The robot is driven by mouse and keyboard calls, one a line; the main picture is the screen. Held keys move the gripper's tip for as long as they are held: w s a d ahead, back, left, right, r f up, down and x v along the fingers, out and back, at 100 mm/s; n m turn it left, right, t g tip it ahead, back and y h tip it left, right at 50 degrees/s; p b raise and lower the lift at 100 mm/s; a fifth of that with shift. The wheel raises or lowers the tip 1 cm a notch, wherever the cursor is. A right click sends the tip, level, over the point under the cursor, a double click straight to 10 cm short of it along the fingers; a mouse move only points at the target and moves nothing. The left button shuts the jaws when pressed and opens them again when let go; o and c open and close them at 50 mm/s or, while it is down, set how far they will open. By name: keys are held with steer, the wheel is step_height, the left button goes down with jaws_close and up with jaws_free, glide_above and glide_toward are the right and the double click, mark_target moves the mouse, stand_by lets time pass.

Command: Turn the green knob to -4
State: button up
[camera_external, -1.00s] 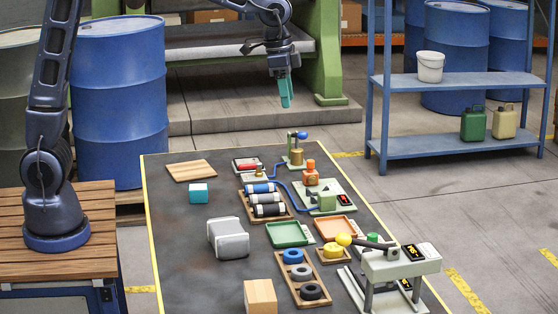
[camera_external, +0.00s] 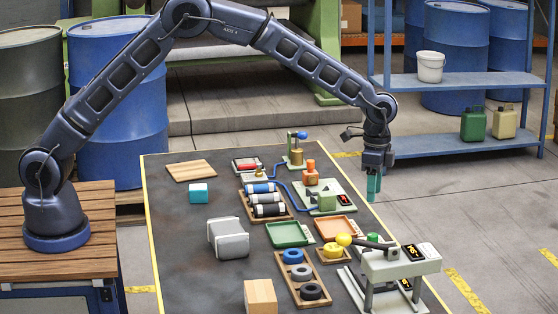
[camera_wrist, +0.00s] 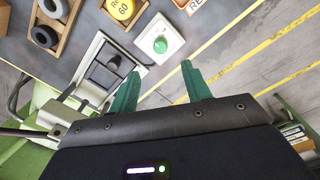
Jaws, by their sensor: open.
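The green knob (camera_wrist: 160,45) sits on a pale square plate (camera_wrist: 146,33) in the wrist view, ahead of my fingertips. It has a small white mark; I cannot read any number there. In the external view the green knob (camera_external: 373,237) is small, behind the lever of the press at the table's right side. My gripper (camera_external: 373,188) hangs with its teal fingers down, above and behind the knob. In the wrist view my gripper (camera_wrist: 160,70) has its two fingers spread, with nothing between them and the knob apart from them.
A blue shelf (camera_external: 455,146) stands beyond the table's right edge.

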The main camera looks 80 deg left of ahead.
mark_target(373, 234)
steer(key=f, duration=1.2)
steer(key=shift+w+d, duration=0.15)
steer(key=shift+d, duration=0.25)
steer(key=c, duration=1)
